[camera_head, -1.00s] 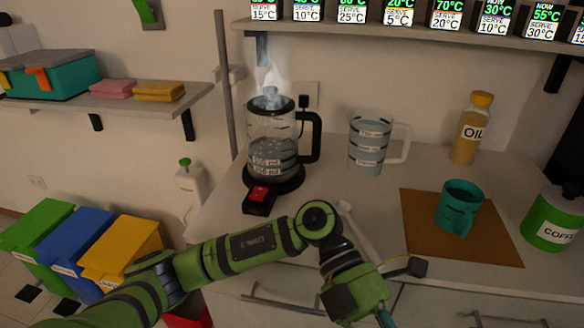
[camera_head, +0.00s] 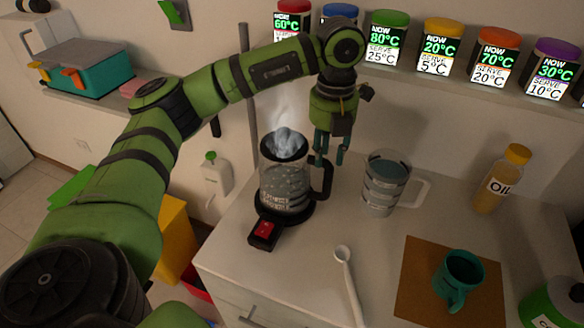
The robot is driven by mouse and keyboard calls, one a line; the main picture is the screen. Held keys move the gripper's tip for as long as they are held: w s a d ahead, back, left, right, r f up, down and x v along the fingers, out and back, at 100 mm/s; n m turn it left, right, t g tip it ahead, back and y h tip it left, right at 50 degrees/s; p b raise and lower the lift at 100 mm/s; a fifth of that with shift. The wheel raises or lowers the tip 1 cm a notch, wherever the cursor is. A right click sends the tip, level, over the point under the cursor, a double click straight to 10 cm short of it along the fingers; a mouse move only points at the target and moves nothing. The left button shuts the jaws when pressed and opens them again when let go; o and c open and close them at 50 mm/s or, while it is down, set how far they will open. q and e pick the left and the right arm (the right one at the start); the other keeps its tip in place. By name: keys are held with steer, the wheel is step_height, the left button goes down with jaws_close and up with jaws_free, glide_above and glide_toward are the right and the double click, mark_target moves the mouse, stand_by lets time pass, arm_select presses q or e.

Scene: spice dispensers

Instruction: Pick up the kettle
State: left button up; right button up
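The kettle (camera_head: 286,187) is a clear jug with a black rim, black base and black handle (camera_head: 327,182) on its right side. It stands on the counter with water in it, and steam rises from its top. My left gripper (camera_head: 330,157) points down just above the kettle's handle. Its two teal fingers are apart with nothing seen between them. The left fingertip overlaps the handle's top in the picture; I cannot tell whether they touch. My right gripper is not in view.
A clear measuring jug (camera_head: 383,190) stands close right of the kettle. A red switch (camera_head: 264,228) is at the kettle's front. A white spoon (camera_head: 346,273), a teal mug (camera_head: 460,278) on a brown mat (camera_head: 412,262) and an oil bottle (camera_head: 502,180) are further right. A shelf (camera_head: 425,82) of jars hangs above.

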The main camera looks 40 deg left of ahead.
mark_target(328, 182)
arm_select(q)
steer(key=f, duration=0.2)
steer(key=f+p, duration=0.1)
steer(key=f, duration=0.1)
steer(key=shift+w+f, duration=0.2)
steer(key=shift+f, duration=0.15)
steer(key=shift+f+p, duration=0.2)
steer(key=shift+p, duration=0.15)
step_height(328, 182, down, 4)
steer(key=shift+w+d+f+p, duration=0.1)
steer(key=shift+w+f+p, duration=0.05)
steer(key=shift+p, duration=0.8)
steer(key=shift+f, duration=0.2)
jaws_close()
steer(key=shift+w+r, duration=0.1)
steer(key=shift+r, duration=0.05)
